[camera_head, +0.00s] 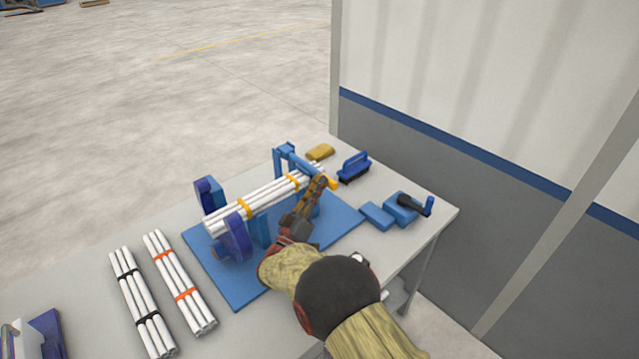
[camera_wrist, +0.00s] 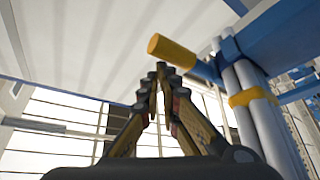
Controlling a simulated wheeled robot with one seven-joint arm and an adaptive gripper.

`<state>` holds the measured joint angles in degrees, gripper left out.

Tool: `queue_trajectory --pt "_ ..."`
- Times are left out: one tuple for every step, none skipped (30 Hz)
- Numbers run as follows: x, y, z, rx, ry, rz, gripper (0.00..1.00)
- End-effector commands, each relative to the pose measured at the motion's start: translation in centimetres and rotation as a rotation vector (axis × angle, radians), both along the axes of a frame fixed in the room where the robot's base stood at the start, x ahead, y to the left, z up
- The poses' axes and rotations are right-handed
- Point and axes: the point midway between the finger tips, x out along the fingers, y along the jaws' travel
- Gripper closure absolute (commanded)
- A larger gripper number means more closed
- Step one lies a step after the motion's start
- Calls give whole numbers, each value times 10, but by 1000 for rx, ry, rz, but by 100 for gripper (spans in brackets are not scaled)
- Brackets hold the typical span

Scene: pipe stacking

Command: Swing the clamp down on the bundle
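The bundle of white pipes (camera_head: 262,200) with yellow bands lies in a stand on a blue base plate (camera_head: 228,290). It also shows at the right of the wrist view (camera_wrist: 262,120). The blue clamp bar (camera_head: 300,164) spans across the bundle's far right end, with a yellow handle tip (camera_head: 333,184). In the wrist view the yellow handle (camera_wrist: 172,51) is just above my fingertips. My gripper (camera_head: 321,182) is beside the handle; its fingers (camera_wrist: 162,78) meet at the tips with nothing seen between them. Whether they touch the handle, I cannot tell.
Two loose pipe bundles, black-banded (camera_head: 140,300) and orange-banded (camera_head: 180,283), lie on the table's left. A yellow block (camera_head: 320,152), blue brush (camera_head: 353,167), blue block (camera_head: 377,215) and crank-handled tool (camera_head: 405,207) stand at the right. A wall panel rises behind.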

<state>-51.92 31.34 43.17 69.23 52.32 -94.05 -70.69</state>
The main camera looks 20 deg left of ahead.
Motion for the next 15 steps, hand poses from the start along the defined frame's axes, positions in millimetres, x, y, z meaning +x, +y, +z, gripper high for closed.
queue_trajectory --pt "-5 -3 -19 -16 24 -3 100" --pt "-8 -2 -20 -15 24 -2 100" --pt "-14 -1 -22 -15 23 -1 100" --pt "-19 1 -23 -14 21 -1 100" --pt "-25 1 -24 -13 18 0 100" --pt "-32 3 -25 -11 16 1 100" --pt "-38 5 -27 -11 15 1 100" --pt "-44 6 -28 -10 12 2 100" --pt "-52 7 -30 -9 10 1 100" --pt "-58 9 -32 -8 9 3 100" --pt "-63 9 -34 -6 8 2 100" --pt "-70 11 -36 -5 6 3 100" --pt "-75 12 -38 -5 5 3 100" --pt "-80 12 -40 -4 5 4 100" --pt "-85 13 -41 -4 4 2 100"
